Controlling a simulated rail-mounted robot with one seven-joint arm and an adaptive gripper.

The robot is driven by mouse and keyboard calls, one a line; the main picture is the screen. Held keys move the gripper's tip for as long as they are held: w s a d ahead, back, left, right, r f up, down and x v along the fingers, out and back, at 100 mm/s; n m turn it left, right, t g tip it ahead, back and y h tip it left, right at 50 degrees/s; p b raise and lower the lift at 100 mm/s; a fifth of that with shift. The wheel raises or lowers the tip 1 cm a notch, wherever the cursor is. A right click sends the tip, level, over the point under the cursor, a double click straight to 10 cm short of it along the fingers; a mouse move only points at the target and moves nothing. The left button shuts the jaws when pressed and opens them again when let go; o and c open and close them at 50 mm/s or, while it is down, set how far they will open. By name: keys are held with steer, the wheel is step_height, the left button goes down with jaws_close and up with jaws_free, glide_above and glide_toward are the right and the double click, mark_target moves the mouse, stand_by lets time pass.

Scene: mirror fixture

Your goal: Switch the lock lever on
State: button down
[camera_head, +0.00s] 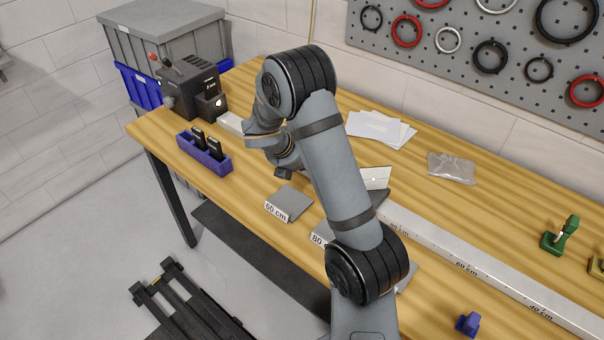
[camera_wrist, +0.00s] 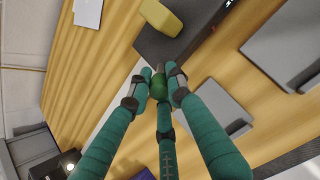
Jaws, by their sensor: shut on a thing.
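In the wrist view my gripper (camera_wrist: 160,82) has its teal fingers closed in around a small green knob (camera_wrist: 158,88), which looks like the end of the lock lever. The knob sits beside a dark block (camera_wrist: 168,47) with a yellow part (camera_wrist: 160,17) at its far end. The lever's shaft and pivot are mostly hidden by the fingers, so I cannot tell its angle. In the head view my arm hides the fingertips and the lever.
A white measuring rail (camera_head: 470,265) runs along the bench. Grey plates (camera_head: 291,203) lie at its front. A black device (camera_head: 192,90) and a blue holder (camera_head: 203,153) stand at left. Papers (camera_head: 380,127) and a clear bag (camera_head: 451,168) lie behind. A green clamp-like part (camera_head: 560,238) stands at right.

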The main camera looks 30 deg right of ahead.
steer(key=c, duration=1.6)
jaws_free()
steer(key=v, duration=1.2)
steer(key=shift+s, duration=0.1)
